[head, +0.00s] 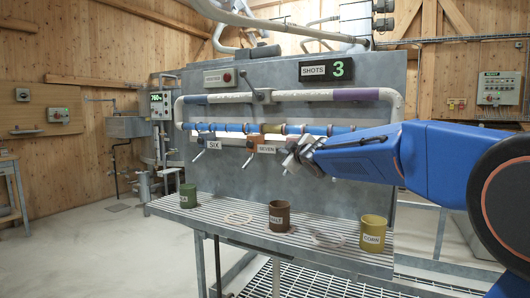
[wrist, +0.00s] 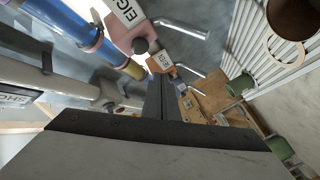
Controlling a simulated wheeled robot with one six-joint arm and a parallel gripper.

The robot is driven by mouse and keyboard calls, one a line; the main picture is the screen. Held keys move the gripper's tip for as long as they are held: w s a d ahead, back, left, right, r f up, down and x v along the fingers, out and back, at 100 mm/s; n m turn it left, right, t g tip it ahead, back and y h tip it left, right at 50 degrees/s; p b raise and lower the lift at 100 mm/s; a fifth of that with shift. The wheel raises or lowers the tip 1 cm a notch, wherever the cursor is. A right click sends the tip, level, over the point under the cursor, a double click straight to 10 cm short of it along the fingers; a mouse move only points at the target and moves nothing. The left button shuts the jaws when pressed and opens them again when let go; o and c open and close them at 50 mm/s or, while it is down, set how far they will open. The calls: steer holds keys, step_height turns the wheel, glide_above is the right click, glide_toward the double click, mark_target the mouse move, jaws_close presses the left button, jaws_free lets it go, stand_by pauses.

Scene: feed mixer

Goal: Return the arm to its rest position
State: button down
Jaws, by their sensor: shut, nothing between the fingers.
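My blue arm reaches in from the right in the head view. My gripper (head: 299,155) is in front of the blue pipe, by the valve labelled SEVEN (head: 266,149), and hides part of what lies behind it. In the wrist view my gripper (wrist: 165,82) shows its fingers together, with nothing between them. A pink valve body labelled EIG... (wrist: 122,22) with a metal lever (wrist: 182,28) is close beside the fingers. I cannot tell whether the fingers touch it.
A slatted shelf (head: 215,218) below holds a green cup (head: 188,196), a brown cup (head: 279,216) and a yellow cup (head: 373,234). The SIX valve (head: 213,145) is further left. A grey panel (head: 245,110) stands behind the pipes. Open floor (head: 90,250) lies left.

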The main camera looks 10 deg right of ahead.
steer(key=s+d+f+m+g+h, duration=0.1)
steer(key=s+d+f+m+g, duration=0.2)
steer(key=s, duration=0.5)
steer(key=s+d+f+m+h, duration=0.2)
steer(key=s+d+f, duration=0.1)
steer(key=s+f, duration=0.35)
steer(key=s+d+f+m+g+h, duration=0.1)
steer(key=s+d+f+m+g, duration=0.2)
steer(key=s, duration=0.5)
steer(key=s+f+m+g, duration=0.1)
steer(key=s+f+g, duration=0.1)
steer(key=s+f, duration=0.5)
steer(key=s+a+f+m+g, duration=0.1)
steer(key=s+f+g, duration=0.1)
steer(key=s+f, duration=0.5)
steer(key=s+f+m+g+y, duration=0.1)
steer(key=s+f, duration=0.6)
steer(key=s, duration=1)
steer(key=shift+a+f+m+g, duration=0.25)
steer(key=shift+f+m+g, duration=0.15)
steer(key=shift+g, duration=0.2)
